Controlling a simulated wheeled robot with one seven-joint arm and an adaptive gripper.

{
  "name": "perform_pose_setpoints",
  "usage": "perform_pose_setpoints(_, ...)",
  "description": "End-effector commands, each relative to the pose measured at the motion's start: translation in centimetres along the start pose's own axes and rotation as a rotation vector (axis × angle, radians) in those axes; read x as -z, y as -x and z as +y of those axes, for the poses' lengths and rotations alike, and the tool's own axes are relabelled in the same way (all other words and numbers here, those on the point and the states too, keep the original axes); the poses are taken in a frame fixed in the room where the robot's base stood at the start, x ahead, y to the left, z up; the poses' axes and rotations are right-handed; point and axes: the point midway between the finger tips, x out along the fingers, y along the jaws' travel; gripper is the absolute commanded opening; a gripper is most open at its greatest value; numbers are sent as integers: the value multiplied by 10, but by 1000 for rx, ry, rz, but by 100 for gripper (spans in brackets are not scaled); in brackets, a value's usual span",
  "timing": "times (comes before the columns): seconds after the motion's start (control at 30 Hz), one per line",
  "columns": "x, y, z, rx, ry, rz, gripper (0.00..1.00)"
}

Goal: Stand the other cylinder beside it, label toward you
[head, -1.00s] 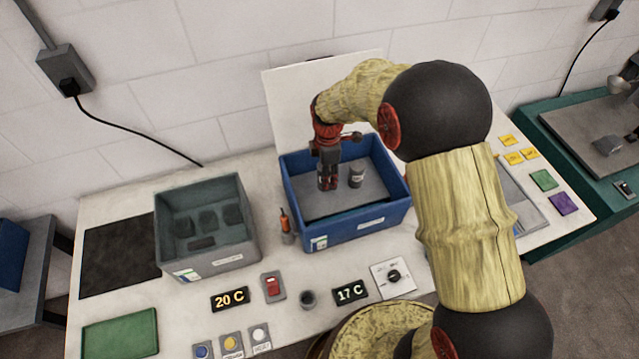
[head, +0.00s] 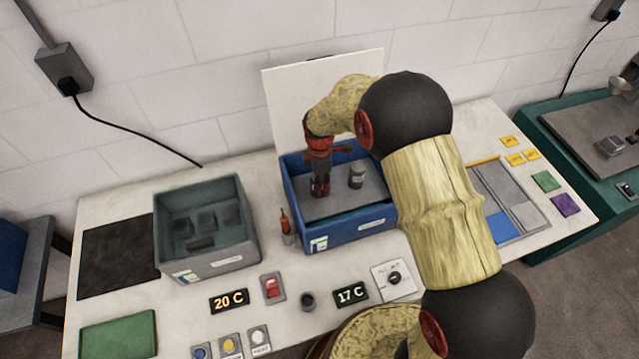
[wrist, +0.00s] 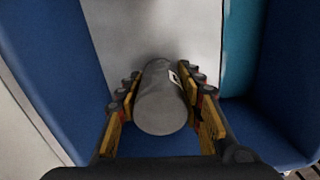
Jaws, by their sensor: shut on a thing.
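A grey cylinder (head: 357,176) stands upright inside the blue bin (head: 352,228), to the right of my gripper. My gripper (head: 320,188) is low in the left part of the same bin, pointing down. In the wrist view my gripper (wrist: 162,108) is shut on another grey cylinder (wrist: 161,112), with a finger on each side. A small white label with a dark mark shows on the right side of this held cylinder. In the head view the held cylinder is hidden or too small to make out. I cannot tell whether it touches the bin floor.
The blue bin's walls surround my gripper closely. A grey bin (head: 207,262) with several dark blocks stands to the left. An orange-handled tool (head: 285,222) stands at the blue bin's left front. A white panel (head: 290,100) rises behind. The bin floor right of the standing cylinder looks clear.

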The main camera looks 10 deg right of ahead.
Motion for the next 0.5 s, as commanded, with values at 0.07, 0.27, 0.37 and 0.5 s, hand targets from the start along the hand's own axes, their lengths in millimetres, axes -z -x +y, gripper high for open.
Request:
perform_pose_setpoints(0.07,0,-2,0,1,0,0,38)
perform_pose_setpoints(0.27,0,-1,0,1,0,0,50)
perform_pose_setpoints(0.37,0,-1,0,1,0,0,55)
perform_pose_setpoints(0.5,0,-1,0,1,0,0,55)
